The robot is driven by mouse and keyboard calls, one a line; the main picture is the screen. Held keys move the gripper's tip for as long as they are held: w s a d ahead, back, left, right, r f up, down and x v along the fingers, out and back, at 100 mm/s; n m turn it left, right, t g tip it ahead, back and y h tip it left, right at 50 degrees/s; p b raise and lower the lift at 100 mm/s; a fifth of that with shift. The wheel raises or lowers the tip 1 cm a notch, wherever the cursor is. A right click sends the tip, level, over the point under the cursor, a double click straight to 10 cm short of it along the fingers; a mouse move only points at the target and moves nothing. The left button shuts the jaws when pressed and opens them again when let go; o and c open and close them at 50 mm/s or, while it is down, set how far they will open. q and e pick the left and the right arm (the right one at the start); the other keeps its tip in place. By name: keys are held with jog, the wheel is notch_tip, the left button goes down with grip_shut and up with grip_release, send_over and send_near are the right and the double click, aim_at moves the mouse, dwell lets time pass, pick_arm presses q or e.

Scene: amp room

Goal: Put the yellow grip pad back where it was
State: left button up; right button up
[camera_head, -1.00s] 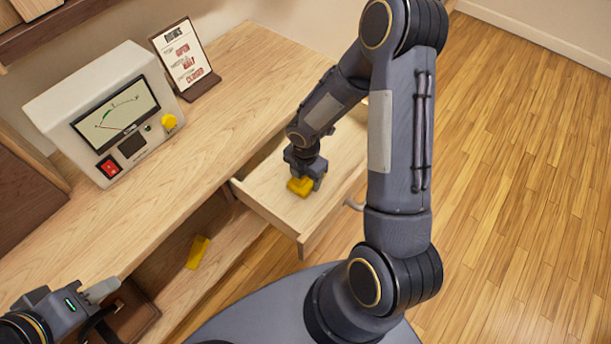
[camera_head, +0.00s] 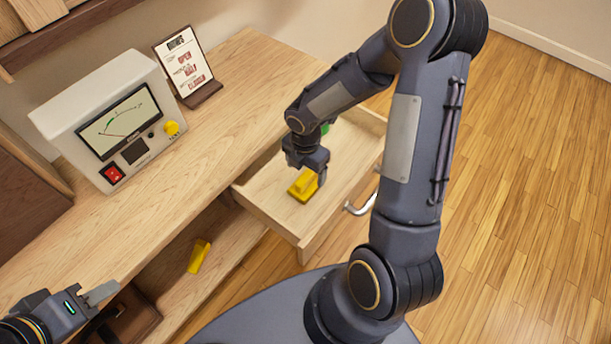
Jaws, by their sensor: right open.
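A yellow block-like piece (camera_head: 302,188) lies in the open wooden drawer (camera_head: 268,209). My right gripper (camera_head: 312,178) is open just above and beside this piece. Its fingers partly hide the piece's far end, and I cannot tell whether they touch it. A second yellow piece (camera_head: 199,256) lies on the lower shelf under the desk top, apart from both grippers. I cannot tell by looks which one is the grip pad. My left gripper (camera_head: 98,297) is at the lower left by the desk edge; its jaw opening is unclear.
A white meter box (camera_head: 118,118) with a yellow knob (camera_head: 171,129) and red switch stands on the desk (camera_head: 190,180). A small sign (camera_head: 186,62) stands behind it. A green thing (camera_head: 325,129) shows partly in the drawer's back. The drawer has a metal handle (camera_head: 360,205).

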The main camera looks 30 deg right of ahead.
aim_at(306, 177)
notch_tip(306, 177, up, 5)
jog(key=shift+r+p, duration=0.1)
jog(key=shift+p, duration=0.2)
jog(key=s+a+r+m+t+y, duration=0.2)
jog(key=s+r+m, duration=0.6)
jog(key=m, duration=0.4)
jog(key=s+a+r+m+t+y, duration=0.1)
jog(key=s+a+r+m+t, duration=0.1)
jog(key=s+r+m, duration=0.6)
jog(key=m+t, duration=0.1)
jog(key=m, duration=0.3)
jog(key=shift+s+r+t+y, duration=0.3)
jog(key=shift+s+r+y, duration=0.1)
jog(key=shift+d, duration=0.1)
